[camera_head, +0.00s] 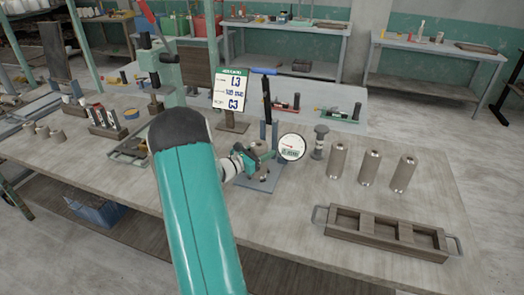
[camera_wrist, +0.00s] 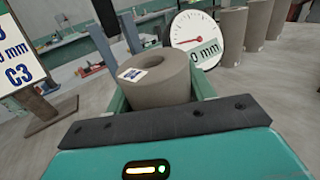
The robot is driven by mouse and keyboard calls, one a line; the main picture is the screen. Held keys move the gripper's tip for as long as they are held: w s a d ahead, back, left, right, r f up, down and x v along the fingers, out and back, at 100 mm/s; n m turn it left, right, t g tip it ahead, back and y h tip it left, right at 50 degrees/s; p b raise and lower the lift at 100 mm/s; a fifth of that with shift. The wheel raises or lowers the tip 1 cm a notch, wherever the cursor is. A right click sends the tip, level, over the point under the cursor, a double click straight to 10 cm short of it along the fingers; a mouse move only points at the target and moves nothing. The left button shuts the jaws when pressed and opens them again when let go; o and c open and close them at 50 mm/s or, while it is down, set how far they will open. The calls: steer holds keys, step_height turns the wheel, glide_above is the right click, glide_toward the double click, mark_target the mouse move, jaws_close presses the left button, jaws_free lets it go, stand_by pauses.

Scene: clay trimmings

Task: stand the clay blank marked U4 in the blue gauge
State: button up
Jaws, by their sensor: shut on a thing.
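My gripper (camera_wrist: 162,92) is shut on a grey-brown clay blank (camera_wrist: 165,88), a thick ring-like cylinder with a hole in its top. A white label with blue marks is on its top; the marks are too small to read surely. In the head view my gripper (camera_head: 258,160) is over a blue-grey base plate (camera_head: 258,190) with upright posts. A round dial (camera_head: 292,148) stands just right of it, and shows in the wrist view (camera_wrist: 193,36). Whether the blank touches the plate is hidden by my gripper.
A dark knobbed stand (camera_head: 320,142) and three tall clay cylinders (camera_head: 370,167) stand to the right. A wooden tray with compartments (camera_head: 388,233) is at the front right. A sign (camera_head: 231,90) stands behind. Small clay pieces (camera_head: 57,136) lie at left.

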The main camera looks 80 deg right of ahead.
steer(key=o, duration=1.4)
steer(key=shift+w+a+r, duration=0.1)
steer(key=shift+w+a, duration=0.05)
steer(key=shift+w, duration=0.05)
steer(key=v, duration=1.1)
steer(key=shift+w+a, duration=0.15)
steer(key=shift+a, duration=0.1)
